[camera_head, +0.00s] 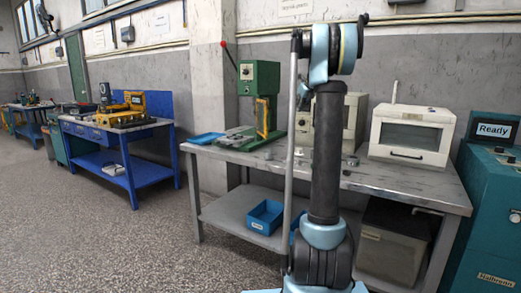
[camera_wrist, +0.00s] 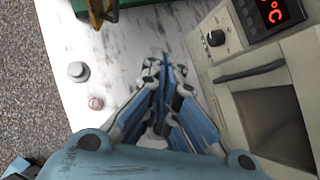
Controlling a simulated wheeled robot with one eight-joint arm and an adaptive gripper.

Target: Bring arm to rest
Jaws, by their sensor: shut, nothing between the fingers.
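My arm (camera_head: 327,150) stands upright in front of the grey workbench (camera_head: 400,180) in the head view, its upper joint bent over at the top. My gripper (camera_wrist: 163,70) shows in the wrist view with its fingers together and nothing between them. It points down over the bench top, beside a beige oven (camera_wrist: 245,75). In the head view the fingers are not clearly visible behind my arm.
A round metal part (camera_wrist: 78,72) and a small red-marked ring (camera_wrist: 96,103) lie on the bench. A green press (camera_head: 258,95), a white oven (camera_head: 411,135) and a blue tray (camera_head: 207,138) stand there too. A teal machine (camera_head: 490,200) is at right.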

